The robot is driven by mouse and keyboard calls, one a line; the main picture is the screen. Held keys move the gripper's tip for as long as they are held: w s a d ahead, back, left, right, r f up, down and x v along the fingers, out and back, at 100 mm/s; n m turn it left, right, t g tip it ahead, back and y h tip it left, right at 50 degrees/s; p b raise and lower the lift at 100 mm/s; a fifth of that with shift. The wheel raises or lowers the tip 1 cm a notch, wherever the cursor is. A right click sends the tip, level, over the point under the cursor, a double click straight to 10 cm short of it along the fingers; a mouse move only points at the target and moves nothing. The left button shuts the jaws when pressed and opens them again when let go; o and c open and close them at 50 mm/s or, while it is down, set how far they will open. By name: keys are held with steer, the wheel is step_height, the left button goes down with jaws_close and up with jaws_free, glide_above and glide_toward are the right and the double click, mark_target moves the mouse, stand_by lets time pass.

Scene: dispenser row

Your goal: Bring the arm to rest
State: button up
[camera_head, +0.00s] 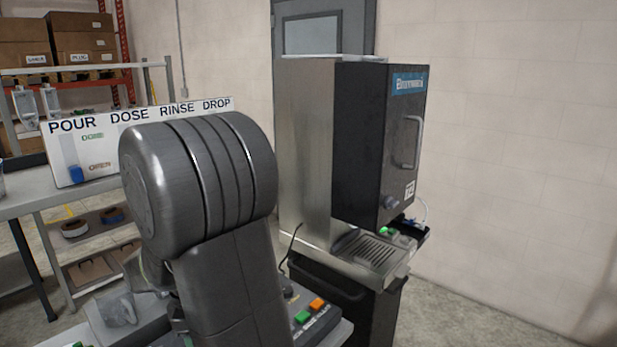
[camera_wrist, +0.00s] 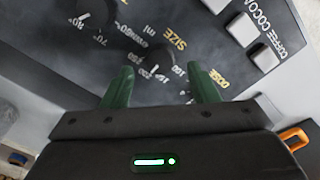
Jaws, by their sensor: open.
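My gripper (camera_wrist: 162,88) shows in the wrist view with its two green fingers apart and nothing between them. Below the fingers is a dark control panel (camera_wrist: 125,50) with a knob (camera_wrist: 157,61) marked SIZE in ml, lying between and just beyond the fingertips. I cannot tell whether the fingers touch the panel. In the head view my arm's large grey link fills the middle left and hides the gripper.
A second knob (camera_wrist: 98,17) and buttons marked COFFEE and COCOA (camera_wrist: 241,30) are on the panel. In the head view a tall dispenser (camera_head: 378,140) with a drip grate (camera_head: 372,250) stands right of my arm. A sign (camera_head: 135,115) reads POUR DOSE RINSE DROP. Green and orange buttons (camera_head: 309,311) show low.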

steer(key=shift+f, duration=1.5)
steer(key=shift+r, duration=0.15)
